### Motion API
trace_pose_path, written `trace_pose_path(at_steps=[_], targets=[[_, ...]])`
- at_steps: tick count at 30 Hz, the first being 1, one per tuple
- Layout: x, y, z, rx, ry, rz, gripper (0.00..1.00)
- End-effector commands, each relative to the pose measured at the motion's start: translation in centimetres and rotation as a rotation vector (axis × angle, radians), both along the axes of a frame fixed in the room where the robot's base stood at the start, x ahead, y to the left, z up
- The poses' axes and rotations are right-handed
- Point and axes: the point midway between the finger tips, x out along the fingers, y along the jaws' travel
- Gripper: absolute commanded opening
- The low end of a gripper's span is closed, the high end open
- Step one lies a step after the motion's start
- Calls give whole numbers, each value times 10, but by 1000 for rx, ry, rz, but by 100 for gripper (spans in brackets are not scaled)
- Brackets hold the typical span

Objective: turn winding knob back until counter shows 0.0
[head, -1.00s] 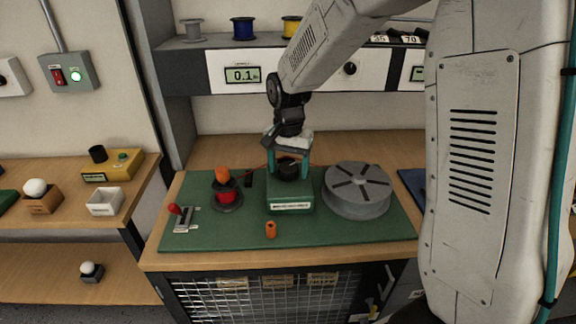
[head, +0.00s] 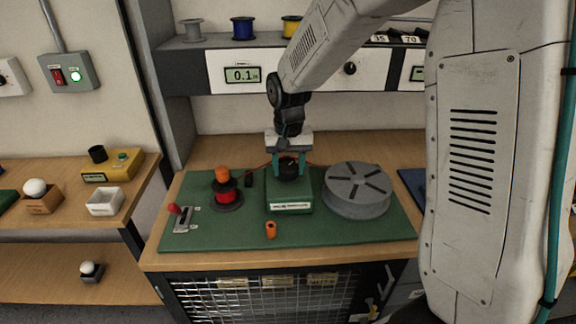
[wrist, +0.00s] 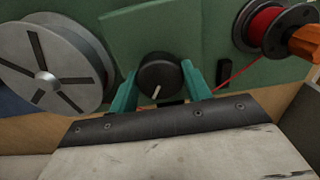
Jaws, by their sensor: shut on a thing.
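The black winding knob (wrist: 160,77) sits on top of the green winder box (head: 290,203). My gripper (head: 289,166) points down over the box, and its teal fingers (wrist: 160,90) stand on either side of the knob, shut on it. A pale pointer line on the knob shows in the wrist view. The counter (head: 242,75) on the shelf front reads 0.1. In the head view my fingers partly hide the knob.
A red wire spool (head: 228,194) with an orange top stands left of the box, and a grey slotted reel (head: 357,190) stands to its right. A red-handled lever (head: 180,218) and an orange piece (head: 270,229) are on the green mat (head: 340,232).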

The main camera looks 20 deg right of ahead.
Motion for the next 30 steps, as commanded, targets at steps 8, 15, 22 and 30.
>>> trace_pose_path(at_steps=[8,15,22,30], targets=[[1,0,1,1,-2,243,25],[1,-1,1,1,-2,407,25],[1,-1,1,0,-3,499,25],[1,-1,1,0,-3,535,25]])
